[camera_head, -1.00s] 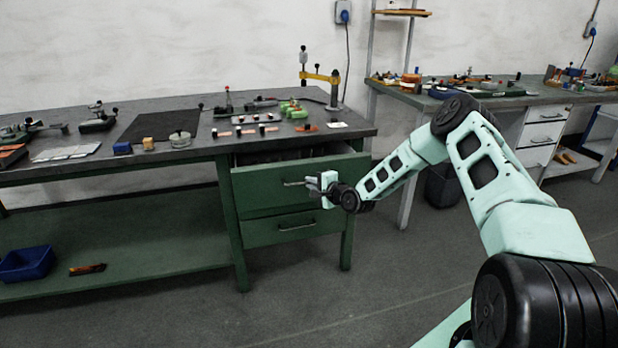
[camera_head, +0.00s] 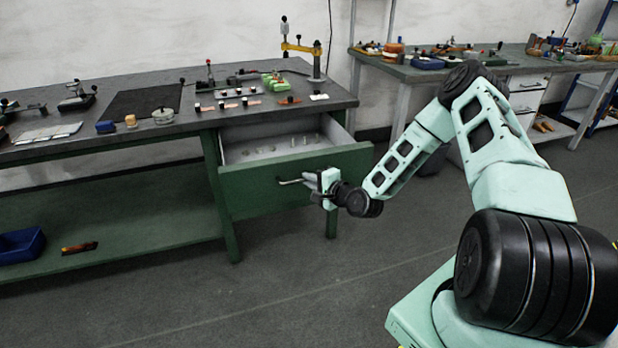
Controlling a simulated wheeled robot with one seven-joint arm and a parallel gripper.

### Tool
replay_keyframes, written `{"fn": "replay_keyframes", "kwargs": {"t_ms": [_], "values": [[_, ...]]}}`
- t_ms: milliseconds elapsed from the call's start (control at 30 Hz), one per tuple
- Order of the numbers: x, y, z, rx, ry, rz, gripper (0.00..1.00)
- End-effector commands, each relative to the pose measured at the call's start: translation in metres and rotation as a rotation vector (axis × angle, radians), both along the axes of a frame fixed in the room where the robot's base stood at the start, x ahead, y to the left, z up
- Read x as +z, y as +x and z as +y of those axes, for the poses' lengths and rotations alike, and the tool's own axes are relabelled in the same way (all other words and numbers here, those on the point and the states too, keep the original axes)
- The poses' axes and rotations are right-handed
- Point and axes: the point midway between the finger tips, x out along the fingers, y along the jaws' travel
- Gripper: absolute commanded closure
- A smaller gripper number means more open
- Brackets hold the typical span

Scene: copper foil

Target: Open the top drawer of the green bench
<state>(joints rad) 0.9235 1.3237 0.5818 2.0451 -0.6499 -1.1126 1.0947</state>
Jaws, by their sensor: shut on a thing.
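The green bench (camera_head: 217,190) has a dark top and stands left of my arm. Its top drawer (camera_head: 255,196) is pulled well out, and its light inside shows several small upright pieces. My gripper (camera_head: 312,181) is at the drawer's front and is shut on the metal handle (camera_head: 289,182). The right part of the handle is hidden by the gripper.
Small tools and blocks lie on the bench top, with a yellow-armed stand (camera_head: 302,48) at its back right corner. A blue bin (camera_head: 20,247) sits on the lower shelf. A second bench (camera_head: 480,66) stands at the back right. The floor in front is clear.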

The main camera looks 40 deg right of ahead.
Motion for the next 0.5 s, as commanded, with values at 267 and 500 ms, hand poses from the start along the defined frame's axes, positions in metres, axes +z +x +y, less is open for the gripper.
{"fn": "replay_keyframes", "kwargs": {"t_ms": [267,500], "values": [[-0.0008,-0.0003,-0.0013,-0.002,-0.002,0.002,0.87],[-0.0006,0.0000,-0.0008,-0.001,0.000,0.001,0.68]]}}
